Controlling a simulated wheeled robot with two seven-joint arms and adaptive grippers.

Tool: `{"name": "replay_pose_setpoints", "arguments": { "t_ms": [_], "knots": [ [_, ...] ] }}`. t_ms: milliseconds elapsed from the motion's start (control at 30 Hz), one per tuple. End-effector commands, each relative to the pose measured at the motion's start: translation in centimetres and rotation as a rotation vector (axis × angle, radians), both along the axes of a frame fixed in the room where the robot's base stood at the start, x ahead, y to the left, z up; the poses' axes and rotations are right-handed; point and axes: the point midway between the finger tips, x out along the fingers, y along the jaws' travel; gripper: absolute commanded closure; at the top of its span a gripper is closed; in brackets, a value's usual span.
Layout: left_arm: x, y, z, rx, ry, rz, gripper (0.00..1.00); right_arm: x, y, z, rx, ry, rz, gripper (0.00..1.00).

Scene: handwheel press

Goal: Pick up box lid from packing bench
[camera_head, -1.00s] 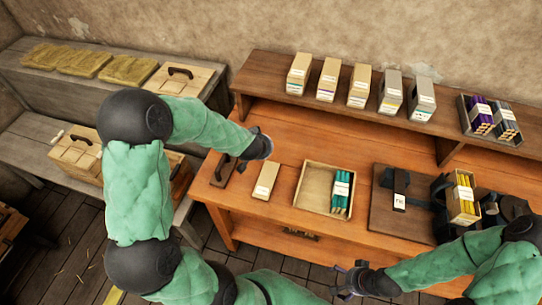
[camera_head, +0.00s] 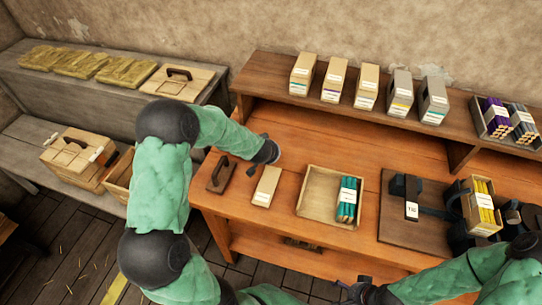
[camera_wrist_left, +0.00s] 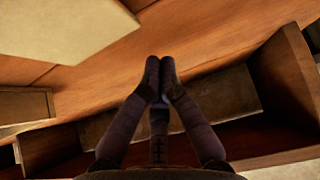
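A narrow pale piece with a white label (camera_head: 266,186) lies flat on the orange-brown packing bench (camera_head: 300,142), left of an open tray. It may be the box lid; I cannot tell for certain. My left gripper (camera_head: 268,151) is above the bench, just behind this piece and apart from it. In the left wrist view its dark fingers (camera_wrist_left: 160,78) are together with nothing visible between them. A pale panel (camera_wrist_left: 65,28) fills the upper left there. My right gripper (camera_head: 350,290) is low in front of the bench, partly cut off; its finger state is unclear.
The open tray (camera_head: 314,190) holds teal bundles. A dark handled block (camera_head: 221,175) lies at the bench's left end. A press (camera_head: 415,205) and a box of yellow bundles (camera_head: 482,205) stand right. Several labelled boxes (camera_head: 367,85) line the shelf. Left shelves hold wooden boxes (camera_head: 75,160).

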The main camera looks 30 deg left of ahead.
Motion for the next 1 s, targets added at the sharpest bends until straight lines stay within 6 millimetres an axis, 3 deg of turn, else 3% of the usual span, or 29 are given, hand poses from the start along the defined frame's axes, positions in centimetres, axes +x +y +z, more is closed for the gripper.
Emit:
{"name": "replay_pose_setpoints", "arguments": {
  "t_ms": [67,600,1000],
  "knots": [
    [0.6,0.1,-1.2,0.000,0.001,0.000,1.00,0.0,0.0,-0.7,0.000,0.000,0.000,0.11],
    [-3.2,-0.8,-0.7,0.001,-0.001,-0.001,1.00,0.0,0.0,-2.4,0.000,0.000,0.000,0.11],
    [-3.4,-0.8,-0.6,0.001,0.000,-0.001,1.00,0.0,0.0,-2.4,0.000,0.000,0.000,0.11]
  ]
}}
